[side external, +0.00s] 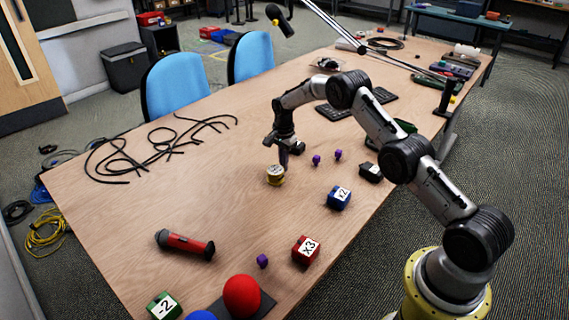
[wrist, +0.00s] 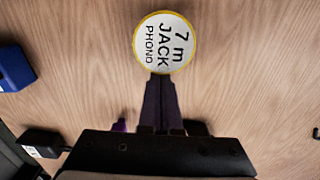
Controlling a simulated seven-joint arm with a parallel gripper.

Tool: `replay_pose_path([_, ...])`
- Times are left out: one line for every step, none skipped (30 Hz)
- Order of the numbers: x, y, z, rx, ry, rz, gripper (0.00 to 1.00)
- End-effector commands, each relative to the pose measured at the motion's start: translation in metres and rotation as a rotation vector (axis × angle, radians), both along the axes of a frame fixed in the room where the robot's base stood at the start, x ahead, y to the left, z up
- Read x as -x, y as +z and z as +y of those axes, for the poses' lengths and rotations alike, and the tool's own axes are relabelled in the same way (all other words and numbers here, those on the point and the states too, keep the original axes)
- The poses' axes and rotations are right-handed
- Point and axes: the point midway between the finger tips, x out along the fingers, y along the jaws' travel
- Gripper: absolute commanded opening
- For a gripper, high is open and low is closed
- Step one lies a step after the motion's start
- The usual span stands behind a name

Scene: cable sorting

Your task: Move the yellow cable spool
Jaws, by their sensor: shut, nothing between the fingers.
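The yellow cable spool (side external: 275,175) stands on the wooden table near its middle, with a white top. In the wrist view the spool (wrist: 164,43) shows its round white label, "7 m JACK PHONO", inside a yellow rim. My gripper (side external: 283,160) points down just behind the spool in the side view. In the wrist view my gripper (wrist: 160,80) is shut, its fingertips at the spool's near edge. The fingers are not around the spool. I cannot tell whether they touch it.
Small purple cubes (side external: 316,160), a blue x2 block (side external: 339,197) and a red x3 block (side external: 306,251) lie to the right and front. A red-and-black cylinder (side external: 185,244) and a red ball (side external: 242,296) are nearer the front. Black cables (side external: 150,150) lie left; table between is clear.

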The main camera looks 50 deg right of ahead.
Motion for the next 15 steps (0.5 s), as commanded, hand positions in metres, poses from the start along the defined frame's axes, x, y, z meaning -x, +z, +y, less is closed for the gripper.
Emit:
replay_pose_path([-0.001,0.001,0.007,0.0,0.004,0.0,0.0])
replay_pose_path([0.0,0.0,0.012,-0.001,0.005,0.002,0.0])
replay_pose_path([0.0,0.001,0.021,-0.001,0.006,0.002,0.0])
replay_pose_path([0.0,0.001,0.029,-0.001,0.007,0.002,0.0])
replay_pose_path([0.0,0.001,0.037,-0.001,0.008,0.002,0.0])
replay_pose_path([0.0,0.001,0.049,-0.001,0.008,0.001,0.0])
replay_pose_path([0.0,0.001,0.059,-0.001,0.009,0.002,0.0])
replay_pose_path([0.0,0.001,0.068,-0.001,0.008,0.002,0.0])
replay_pose_path([0.0,0.001,0.08,0.0,0.009,0.0,0.0])
replay_pose_path([0.0,0.001,0.089,0.0,0.008,0.001,0.0])
replay_pose_path([0.0,0.0,0.098,0.0,0.009,0.001,0.0])
replay_pose_path([0.0,0.001,0.11,-0.001,0.008,0.001,0.0])
replay_pose_path([0.0,0.0,0.119,-0.001,0.008,0.002,0.0])
replay_pose_path([0.0,0.0,0.128,-0.001,0.008,0.001,0.0])
replay_pose_path([0.0,0.0,0.14,-0.001,0.008,0.001,0.0])
